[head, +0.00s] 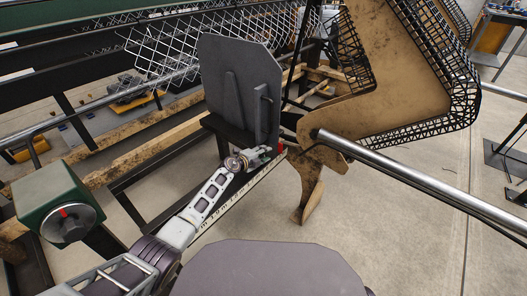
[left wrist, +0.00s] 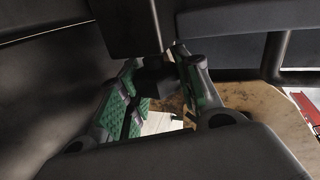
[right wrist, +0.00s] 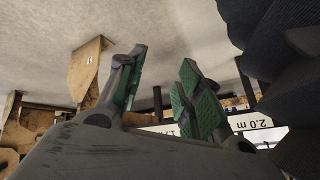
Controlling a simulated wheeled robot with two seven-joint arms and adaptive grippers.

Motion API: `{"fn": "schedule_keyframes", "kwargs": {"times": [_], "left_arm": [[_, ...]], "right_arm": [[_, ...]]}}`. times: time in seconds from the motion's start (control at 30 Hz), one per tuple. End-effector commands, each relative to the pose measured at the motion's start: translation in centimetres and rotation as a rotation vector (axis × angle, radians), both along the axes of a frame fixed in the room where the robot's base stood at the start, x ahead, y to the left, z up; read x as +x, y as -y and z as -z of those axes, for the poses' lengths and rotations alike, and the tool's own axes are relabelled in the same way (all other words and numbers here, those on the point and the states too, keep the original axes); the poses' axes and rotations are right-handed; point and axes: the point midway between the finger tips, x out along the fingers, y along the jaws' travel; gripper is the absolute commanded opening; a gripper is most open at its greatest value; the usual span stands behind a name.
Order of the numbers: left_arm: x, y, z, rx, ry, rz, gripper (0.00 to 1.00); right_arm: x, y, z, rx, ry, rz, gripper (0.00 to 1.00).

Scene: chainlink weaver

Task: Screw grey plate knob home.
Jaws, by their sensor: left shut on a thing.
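The grey plate (head: 237,80) stands upright in the head view, with a rib and a handle on its near face. My left gripper (head: 276,151) is at the plate's lower right corner. In the left wrist view its green-padded fingers (left wrist: 160,80) are shut on a small dark knob (left wrist: 155,76), below a dark upright part. The knob is hidden in the head view, and how far it is screwed in cannot be told. My right gripper (right wrist: 163,60) shows only in the right wrist view, with its fingers apart and nothing between them.
A long steel tube (head: 430,180) crosses the right side, below a large tan bracket (head: 385,90) with black mesh edging. A green box with a dial (head: 68,222) stands at the left. A measuring strip (head: 235,192) runs beneath my left arm. Open floor lies at the lower right.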

Motion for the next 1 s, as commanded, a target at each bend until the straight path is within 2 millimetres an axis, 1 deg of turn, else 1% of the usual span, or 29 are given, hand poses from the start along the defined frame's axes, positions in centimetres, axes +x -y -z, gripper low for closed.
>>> {"fn": "schedule_keyframes", "kwargs": {"times": [0.03,0.17,0.3,1.0], "left_arm": [[-0.1,0.0,0.0,0.006,-0.010,0.001,0.10],[-0.2,0.1,0.1,0.017,-0.026,0.002,0.10],[-0.2,0.1,0.1,0.028,-0.041,0.001,0.10],[-0.2,0.2,0.1,0.086,-0.123,0.004,0.10]], "right_arm": [[0.0,0.1,-0.8,-0.007,-0.004,-0.001,0.35],[0.0,0.3,-2.2,-0.022,-0.015,-0.003,0.35],[0.3,0.3,-4.1,-0.038,-0.029,-0.006,0.35],[-0.6,2.5,-11.2,-0.168,-0.148,-0.045,0.35]]}}
